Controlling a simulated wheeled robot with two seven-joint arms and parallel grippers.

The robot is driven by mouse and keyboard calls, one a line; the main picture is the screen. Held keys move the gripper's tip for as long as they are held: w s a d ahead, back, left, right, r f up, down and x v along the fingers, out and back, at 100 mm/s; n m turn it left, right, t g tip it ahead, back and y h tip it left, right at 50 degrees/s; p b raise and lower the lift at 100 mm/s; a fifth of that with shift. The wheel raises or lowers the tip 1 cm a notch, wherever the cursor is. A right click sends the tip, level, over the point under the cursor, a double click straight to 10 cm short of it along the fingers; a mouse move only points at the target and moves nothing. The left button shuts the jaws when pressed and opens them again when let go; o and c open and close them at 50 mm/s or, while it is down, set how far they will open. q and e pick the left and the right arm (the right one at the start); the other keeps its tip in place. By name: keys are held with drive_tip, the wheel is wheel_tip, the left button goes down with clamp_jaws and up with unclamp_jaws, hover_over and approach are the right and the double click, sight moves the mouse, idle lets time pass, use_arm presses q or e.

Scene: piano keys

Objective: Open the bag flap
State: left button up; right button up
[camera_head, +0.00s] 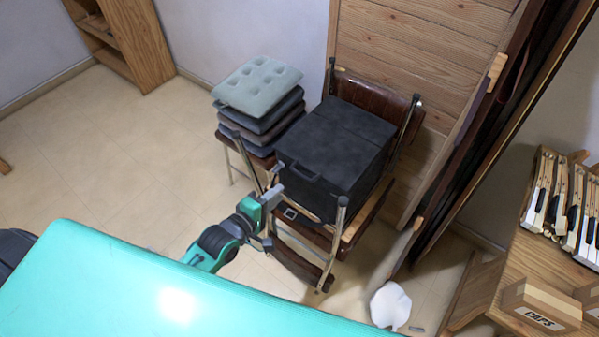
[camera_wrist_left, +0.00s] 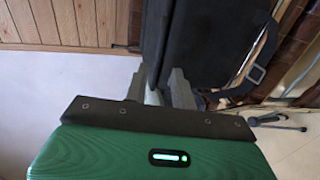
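The black bag (camera_head: 335,145) sits upright on a chair in the head view, with its flat flap (camera_head: 350,125) lying closed over the top. A handle loop (camera_head: 304,172) shows at its front left edge. My left gripper (camera_head: 274,193) is at the bag's front left corner, just left of the handle. The bag's dark side (camera_wrist_left: 210,40) rises just beyond the fingertips. Whether a finger touches the bag is unclear. My right gripper is not in view.
The chair's metal frame (camera_head: 333,240) stands close around the bag. A stack of cushions (camera_head: 258,88) is to its left, and a wooden panel (camera_head: 420,60) stands behind. Piano keys (camera_head: 570,205) and a cardboard box (camera_head: 540,308) are on a wooden surface at right. Floor at left is open.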

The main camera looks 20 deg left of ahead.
sight(300, 174)
use_arm(q)
drive_tip(key=p+x, duration=0.1)
drive_tip(key=x, duration=1)
drive_tip(key=shift+w+f, duration=0.1)
drive_tip(key=shift+w, duration=0.05)
clamp_jaws()
